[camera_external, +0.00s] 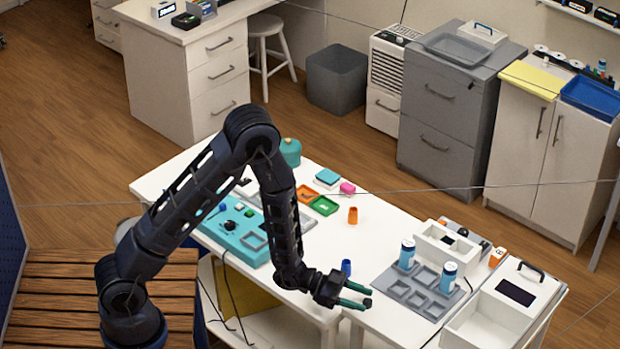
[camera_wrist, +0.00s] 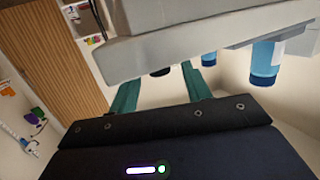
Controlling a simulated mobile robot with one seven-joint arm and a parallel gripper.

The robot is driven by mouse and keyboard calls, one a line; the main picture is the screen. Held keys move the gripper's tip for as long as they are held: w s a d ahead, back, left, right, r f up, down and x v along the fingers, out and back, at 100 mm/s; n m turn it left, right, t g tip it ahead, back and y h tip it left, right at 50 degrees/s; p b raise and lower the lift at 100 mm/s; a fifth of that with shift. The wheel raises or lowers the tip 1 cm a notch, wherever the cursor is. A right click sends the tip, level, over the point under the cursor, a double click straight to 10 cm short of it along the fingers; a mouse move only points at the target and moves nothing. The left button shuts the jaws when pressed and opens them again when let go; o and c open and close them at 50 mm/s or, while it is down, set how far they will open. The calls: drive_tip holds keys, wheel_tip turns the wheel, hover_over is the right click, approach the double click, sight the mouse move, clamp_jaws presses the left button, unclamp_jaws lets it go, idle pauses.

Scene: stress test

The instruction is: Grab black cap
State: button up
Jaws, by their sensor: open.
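A small black rounded thing (camera_wrist: 160,72), perhaps the black cap, shows between my fingers in the wrist view, partly hidden by the grey tray's edge. In the external view a small dark thing (camera_external: 448,238) lies in the white open box; I cannot tell if it is the same thing. In the wrist view the fingers reach up toward the tray's edge (camera_wrist: 180,45).
Two blue-and-white bottles (camera_external: 406,254) (camera_external: 447,277) stand on the grey tray. A blue cup (camera_external: 346,267) stands close behind my gripper. A white bin (camera_external: 490,320) is at the right. An orange cup (camera_external: 352,215) stands farther back, with free table around it.

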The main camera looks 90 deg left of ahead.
sight(370, 307)
drive_tip(key=x, duration=0.2)
drive_tip(key=shift+w+d+f, duration=0.1)
drive_tip(key=shift+w, duration=0.2)
drive_tip(key=c, duration=1)
